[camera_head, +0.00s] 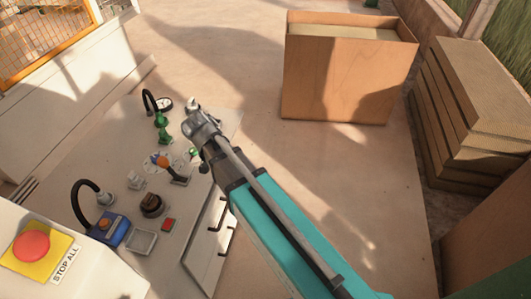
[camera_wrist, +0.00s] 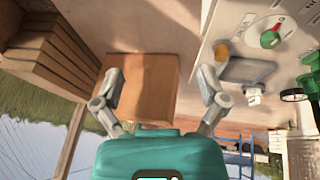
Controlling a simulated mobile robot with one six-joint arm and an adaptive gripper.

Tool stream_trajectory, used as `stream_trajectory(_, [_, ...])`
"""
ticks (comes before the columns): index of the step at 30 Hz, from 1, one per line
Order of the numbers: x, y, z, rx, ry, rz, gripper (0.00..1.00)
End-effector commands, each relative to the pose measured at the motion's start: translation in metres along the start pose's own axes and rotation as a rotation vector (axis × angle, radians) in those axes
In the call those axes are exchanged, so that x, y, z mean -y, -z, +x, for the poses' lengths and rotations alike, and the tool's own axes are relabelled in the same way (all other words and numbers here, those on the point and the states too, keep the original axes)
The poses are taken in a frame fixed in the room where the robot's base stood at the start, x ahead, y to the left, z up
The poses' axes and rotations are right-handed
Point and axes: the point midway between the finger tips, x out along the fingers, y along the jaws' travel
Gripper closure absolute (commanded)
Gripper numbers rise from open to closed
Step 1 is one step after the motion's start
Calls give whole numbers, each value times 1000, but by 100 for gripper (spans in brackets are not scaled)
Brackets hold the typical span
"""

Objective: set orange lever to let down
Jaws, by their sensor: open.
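The orange lever (camera_head: 162,161) stands on the white control bench in the head view, its orange knob at the upper left end of a grey base. An orange knob (camera_wrist: 222,50) with a grey part beside it shows in the wrist view, just right of the right finger. My gripper (camera_wrist: 160,87) is open, with nothing between its two grey fingers. In the head view my arm reaches over the bench's right side, close to the lever. I cannot tell whether a finger touches the lever. The lettering around it is too small to read.
A red stop button (camera_head: 31,244) sits at lower left. A large wooden box (camera_head: 335,85) stands on the floor behind.

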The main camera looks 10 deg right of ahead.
Motion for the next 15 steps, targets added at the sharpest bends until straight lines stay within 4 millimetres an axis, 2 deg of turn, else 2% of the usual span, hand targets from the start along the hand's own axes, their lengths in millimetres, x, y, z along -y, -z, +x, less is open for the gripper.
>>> stream_trajectory(1, [-9,1,0,12,0,-6,8])
stream_trajectory(15, [-66,5,8,115,21,-92,8])
